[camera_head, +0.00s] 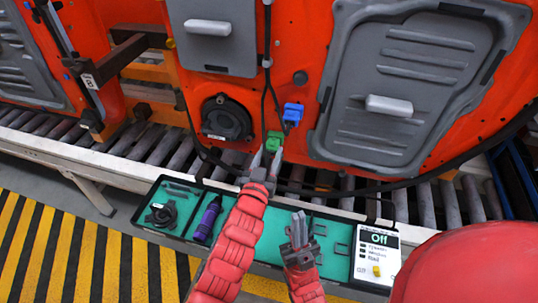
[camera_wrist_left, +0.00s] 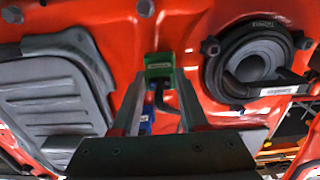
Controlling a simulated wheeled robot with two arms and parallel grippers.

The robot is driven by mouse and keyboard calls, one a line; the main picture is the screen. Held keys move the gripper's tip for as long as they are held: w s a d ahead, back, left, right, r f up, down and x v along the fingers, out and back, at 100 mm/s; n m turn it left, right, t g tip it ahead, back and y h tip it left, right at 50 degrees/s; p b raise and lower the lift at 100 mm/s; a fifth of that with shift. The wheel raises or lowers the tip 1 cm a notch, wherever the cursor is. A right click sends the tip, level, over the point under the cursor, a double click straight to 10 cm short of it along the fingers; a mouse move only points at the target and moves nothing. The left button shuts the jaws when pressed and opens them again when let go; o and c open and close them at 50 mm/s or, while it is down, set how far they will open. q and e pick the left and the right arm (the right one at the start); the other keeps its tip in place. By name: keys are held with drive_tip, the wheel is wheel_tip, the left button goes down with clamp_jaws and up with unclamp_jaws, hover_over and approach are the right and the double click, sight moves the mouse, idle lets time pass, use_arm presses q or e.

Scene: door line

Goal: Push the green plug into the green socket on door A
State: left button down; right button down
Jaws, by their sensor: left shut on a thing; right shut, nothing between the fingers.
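The green plug (camera_head: 274,141) is between the fingertips of my left gripper (camera_head: 269,156), low on the orange door and just below a blue connector (camera_head: 292,113). The left wrist view shows a green block (camera_wrist_left: 159,66) at the fingertips, close against the door, with a dark cable beside it. I cannot tell a separate green socket from the plug, nor whether they touch. My left gripper (camera_wrist_left: 158,75) is shut on the green plug. My right gripper (camera_head: 299,222) is shut and empty above the teal tray, apart from the door.
A teal tray (camera_head: 255,248) holds a purple tool (camera_head: 207,219), a black part and a tester (camera_head: 376,254) reading "Off". Black cables hang down the door by a round speaker (camera_head: 226,119). A roller conveyor (camera_head: 166,150) runs beneath the doors.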

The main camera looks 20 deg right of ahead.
use_arm(q)
drive_tip(key=shift+w+d+r, duration=0.2)
drive_tip(key=shift+w+d, duration=0.2)
drive_tip(key=shift+w, duration=0.1)
idle(0.5)
drive_tip(key=shift+c, duration=1.8)
unclamp_jaws()
drive_tip(key=shift+f, duration=0.1)
drive_tip(key=shift+s+a+f, duration=0.1)
drive_tip(key=shift+s+a+f+b, duration=0.1)
drive_tip(key=shift+s+a+b, duration=0.1)
drive_tip(key=shift+s+b, duration=0.1)
drive_tip(key=p+v, duration=1.4)
drive_tip(key=v, duration=1.9)
drive_tip(key=shift+a, duration=0.2)
